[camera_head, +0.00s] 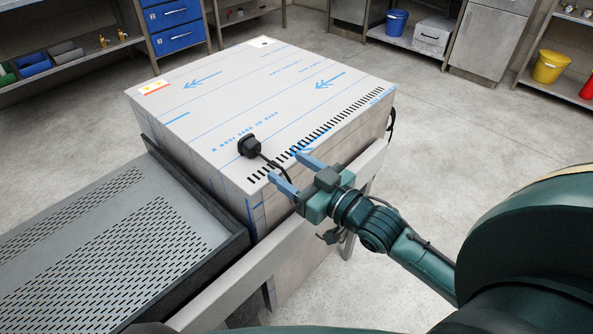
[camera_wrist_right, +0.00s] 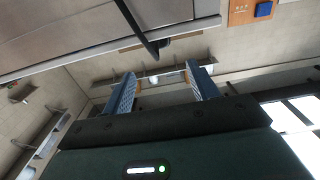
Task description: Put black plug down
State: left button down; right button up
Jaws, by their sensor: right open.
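The black plug (camera_head: 250,146) lies on top of a large pale machine (camera_head: 290,85) covered in film with blue arrows, close to its near edge. Its black cable (camera_head: 274,163) runs from the plug toward my right gripper (camera_head: 288,168). My right gripper is open at the machine's near edge, fingers pointing at the top, with the plug beyond the fingertips and apart from them. In the right wrist view the open fingers (camera_wrist_right: 160,72) show nothing gripped, and a dark cable-like piece (camera_wrist_right: 152,44) hangs ahead of them. My left gripper is not in view.
A grey perforated tray (camera_head: 110,245) adjoins the machine on the left. A dark cable loop (camera_head: 391,122) hangs at the machine's right side. Shelves with blue drawers (camera_head: 175,25), a blue bucket (camera_head: 397,22) and a yellow bucket (camera_head: 550,66) stand behind. Floor is clear on the right.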

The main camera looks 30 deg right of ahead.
jog(key=s+a+f+m+g, duration=0.1)
jog(key=s+a+f+g, duration=0.1)
jog(key=s+a+f, duration=0.2)
jog(key=s+a+f+m+g+h, duration=0.1)
jog(key=s+a+f+g, duration=0.2)
jog(key=s+f, duration=0.6)
jog(key=shift+s+a+f, duration=0.35)
jog(key=shift+a+f, duration=0.15)
jog(key=shift+a, duration=0.4)
